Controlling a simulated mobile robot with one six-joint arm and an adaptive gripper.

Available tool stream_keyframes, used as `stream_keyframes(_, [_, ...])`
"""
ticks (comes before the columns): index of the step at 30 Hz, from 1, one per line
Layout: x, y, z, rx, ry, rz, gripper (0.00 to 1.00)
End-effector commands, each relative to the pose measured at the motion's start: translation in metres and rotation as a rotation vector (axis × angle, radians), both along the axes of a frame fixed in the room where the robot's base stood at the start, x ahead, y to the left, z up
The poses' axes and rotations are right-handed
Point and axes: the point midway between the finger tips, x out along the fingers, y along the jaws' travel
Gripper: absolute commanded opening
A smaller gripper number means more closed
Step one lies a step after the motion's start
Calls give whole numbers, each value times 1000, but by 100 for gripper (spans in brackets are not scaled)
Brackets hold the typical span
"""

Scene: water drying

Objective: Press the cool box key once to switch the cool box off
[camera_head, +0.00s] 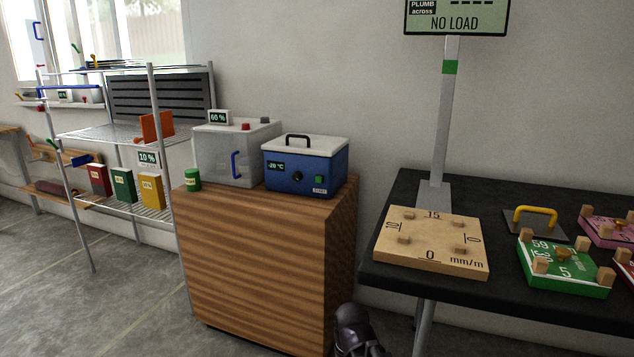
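The cool box (304,168) is a blue box with a white lid and a black carrying handle (298,139). It stands on the right part of a wooden cabinet top. Its front has a small lit display (276,165) that seems to read -20 °C. A dark round knob (295,171) is near the middle of the front, and a small green key (319,180) is at the right, above a white label too small to read. A dark part of my arm shows at the bottom edge, below and in front of the cabinet. My gripper's fingertips are not visible.
A translucent box (227,163) stands left of the cool box, with a 60 % display (219,117) on top. A green tin (193,180) sits on the cabinet (264,250). A black table (400,190) is to the right. A wire shelf (115,133) stands left.

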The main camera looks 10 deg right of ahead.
Motion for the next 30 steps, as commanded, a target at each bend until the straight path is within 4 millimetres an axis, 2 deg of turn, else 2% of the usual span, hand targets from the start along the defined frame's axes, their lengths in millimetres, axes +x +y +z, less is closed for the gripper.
stream_keyframes(1, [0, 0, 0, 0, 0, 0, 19])
stream_keyframes(3, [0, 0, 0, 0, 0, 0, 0])
stream_keyframes(30, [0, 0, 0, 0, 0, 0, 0])
